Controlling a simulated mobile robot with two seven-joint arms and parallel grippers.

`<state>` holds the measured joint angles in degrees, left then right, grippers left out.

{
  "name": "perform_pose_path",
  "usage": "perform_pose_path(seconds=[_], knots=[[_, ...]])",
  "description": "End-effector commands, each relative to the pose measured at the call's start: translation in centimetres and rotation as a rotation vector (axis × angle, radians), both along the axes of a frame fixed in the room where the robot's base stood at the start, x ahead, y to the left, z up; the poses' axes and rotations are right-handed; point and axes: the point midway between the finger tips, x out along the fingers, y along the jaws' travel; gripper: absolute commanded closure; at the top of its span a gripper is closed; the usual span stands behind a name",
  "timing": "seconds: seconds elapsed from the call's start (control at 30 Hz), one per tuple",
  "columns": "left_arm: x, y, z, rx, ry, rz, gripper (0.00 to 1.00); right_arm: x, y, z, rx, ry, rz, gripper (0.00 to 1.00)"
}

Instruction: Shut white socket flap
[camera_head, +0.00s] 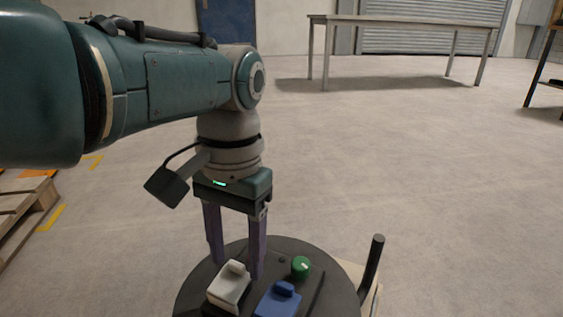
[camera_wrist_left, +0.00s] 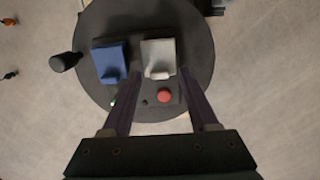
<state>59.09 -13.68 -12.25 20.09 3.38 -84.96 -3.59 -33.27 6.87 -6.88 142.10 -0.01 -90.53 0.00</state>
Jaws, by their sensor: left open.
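The white socket (camera_head: 228,289) sits on a round dark panel (camera_head: 195,285) at the bottom of the head view. It also shows in the left wrist view (camera_wrist_left: 158,52), as a pale square with a small raised tab on its near side. I cannot tell the flap's exact angle. My left gripper (camera_head: 236,270) points down, open and empty, with its purple fingers at the socket's far side. In the left wrist view the fingertips (camera_wrist_left: 158,74) lie on either side of the socket's tab. I cannot tell whether they touch it. My right gripper is out of view.
A blue socket (camera_head: 278,300) stands beside the white one. A green knob (camera_head: 301,266) and a red button (camera_wrist_left: 164,96) are close to the fingers. A dark upright post (camera_head: 373,262) rises at the panel's right. Floor beyond is clear up to a table (camera_head: 400,19).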

Motion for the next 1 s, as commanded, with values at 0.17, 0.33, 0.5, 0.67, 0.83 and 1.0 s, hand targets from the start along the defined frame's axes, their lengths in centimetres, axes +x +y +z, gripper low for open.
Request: perform_pose_path(seconds=[0.17, 0.33, 0.5, 0.67, 0.83, 1.0], knots=[[0.2, -0.1, 1.9, -0.001, -0.003, 0.0, 0.4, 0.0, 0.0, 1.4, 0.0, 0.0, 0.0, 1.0], [0.4, -0.2, 5.2, -0.001, -0.003, 0.0, 0.4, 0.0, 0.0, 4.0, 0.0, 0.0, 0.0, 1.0], [0.7, -0.2, 8.6, 0.0, -0.001, 0.0, 0.4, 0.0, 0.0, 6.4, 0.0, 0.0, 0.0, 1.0], [0.8, -0.3, 10.0, 0.0, -0.001, 0.0, 0.4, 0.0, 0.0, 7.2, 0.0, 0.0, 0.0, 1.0], [0.8, -0.3, 9.9, 0.0, 0.0, 0.0, 0.4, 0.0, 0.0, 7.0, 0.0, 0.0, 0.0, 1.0], [1.1, 0.0, 9.9, 0.001, -0.009, -0.004, 0.51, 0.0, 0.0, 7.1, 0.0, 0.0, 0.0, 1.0]])
